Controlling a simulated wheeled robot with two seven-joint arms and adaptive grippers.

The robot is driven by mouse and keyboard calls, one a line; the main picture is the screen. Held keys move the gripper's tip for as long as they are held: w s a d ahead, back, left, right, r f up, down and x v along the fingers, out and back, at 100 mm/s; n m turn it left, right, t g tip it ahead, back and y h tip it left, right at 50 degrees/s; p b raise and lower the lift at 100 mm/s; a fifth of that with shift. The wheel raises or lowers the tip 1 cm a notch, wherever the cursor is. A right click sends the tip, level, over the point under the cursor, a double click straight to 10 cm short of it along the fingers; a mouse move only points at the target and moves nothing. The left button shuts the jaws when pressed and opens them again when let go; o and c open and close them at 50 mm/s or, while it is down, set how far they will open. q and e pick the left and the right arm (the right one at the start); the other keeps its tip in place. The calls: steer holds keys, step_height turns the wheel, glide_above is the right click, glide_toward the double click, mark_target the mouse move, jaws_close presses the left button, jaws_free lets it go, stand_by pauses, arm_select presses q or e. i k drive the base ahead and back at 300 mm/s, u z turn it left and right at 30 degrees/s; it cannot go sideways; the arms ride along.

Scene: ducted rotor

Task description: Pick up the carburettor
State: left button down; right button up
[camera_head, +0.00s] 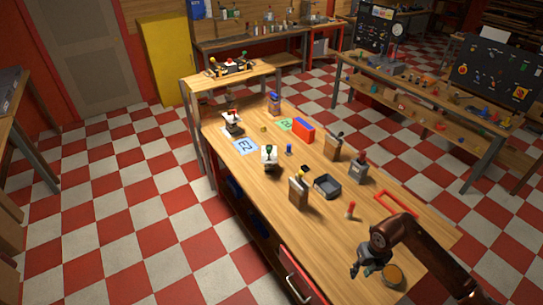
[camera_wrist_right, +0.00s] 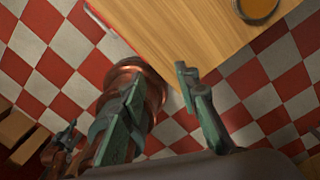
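I cannot tell for certain which item is the carburettor. Several small metal-and-coloured parts stand on the wooden workbench (camera_head: 230,190): a dark part with a red top (camera_head: 232,123), a part with a green top (camera_head: 269,157), a tan block with a yellow top (camera_head: 298,190) and a grey part with a red top (camera_head: 359,168). My right gripper (camera_head: 363,268) is over the near end of the bench, apart from these parts. In the right wrist view its two fingers (camera_wrist_right: 158,105) stand apart with nothing between them.
A round orange-topped container (camera_head: 392,274) is close beside my right gripper; it also shows in the right wrist view (camera_wrist_right: 257,8). A red frame (camera_head: 396,203), a dark tray (camera_head: 327,186) and a red-and-blue box (camera_head: 304,130) lie on the bench. The bench's near right corner is fairly clear.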

mark_target(269, 161)
steer(key=u, duration=0.15)
steer(key=i, duration=0.95)
steer(key=u, duration=0.55)
steer(key=i, duration=1.65)
steer(key=z, duration=0.25)
